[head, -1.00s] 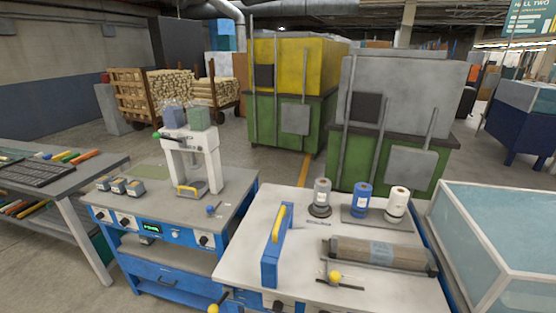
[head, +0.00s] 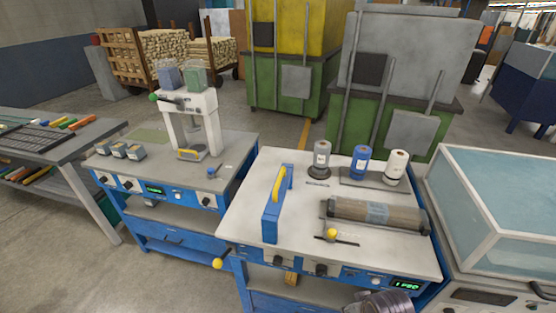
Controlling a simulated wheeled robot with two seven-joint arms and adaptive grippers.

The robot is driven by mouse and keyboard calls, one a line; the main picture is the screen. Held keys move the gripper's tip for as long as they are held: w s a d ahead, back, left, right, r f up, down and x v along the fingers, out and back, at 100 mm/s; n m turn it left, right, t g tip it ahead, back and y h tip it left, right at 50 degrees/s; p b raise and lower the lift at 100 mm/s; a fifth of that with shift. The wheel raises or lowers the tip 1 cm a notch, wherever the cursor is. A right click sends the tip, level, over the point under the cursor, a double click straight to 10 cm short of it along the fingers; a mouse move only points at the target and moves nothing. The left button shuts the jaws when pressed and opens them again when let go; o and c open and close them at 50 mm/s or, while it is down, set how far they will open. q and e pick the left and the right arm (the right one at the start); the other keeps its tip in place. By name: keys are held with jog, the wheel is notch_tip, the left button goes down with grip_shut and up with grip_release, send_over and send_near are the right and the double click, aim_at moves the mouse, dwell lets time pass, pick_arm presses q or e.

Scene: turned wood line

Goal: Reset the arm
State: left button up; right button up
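Neither of my grippers shows in the head view. A ribbed grey metal shape (head: 384,303) at the bottom edge, right of centre, may be part of my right arm; no fingers show on it. On the left bench stands a white press (head: 192,120) with a green-knobbed lever (head: 154,97) pointing left. A yellow-knobbed lever (head: 331,233) lies at the front of the right bench top.
The right bench (head: 235,210) also holds a wrapped brown roll (head: 375,213) and grey, blue (head: 359,161) and white (head: 395,167) spools. A glass-topped case (head: 500,205) stands close on the right. A rack with coloured sticks (head: 45,140) stands left. Open floor shows at lower left.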

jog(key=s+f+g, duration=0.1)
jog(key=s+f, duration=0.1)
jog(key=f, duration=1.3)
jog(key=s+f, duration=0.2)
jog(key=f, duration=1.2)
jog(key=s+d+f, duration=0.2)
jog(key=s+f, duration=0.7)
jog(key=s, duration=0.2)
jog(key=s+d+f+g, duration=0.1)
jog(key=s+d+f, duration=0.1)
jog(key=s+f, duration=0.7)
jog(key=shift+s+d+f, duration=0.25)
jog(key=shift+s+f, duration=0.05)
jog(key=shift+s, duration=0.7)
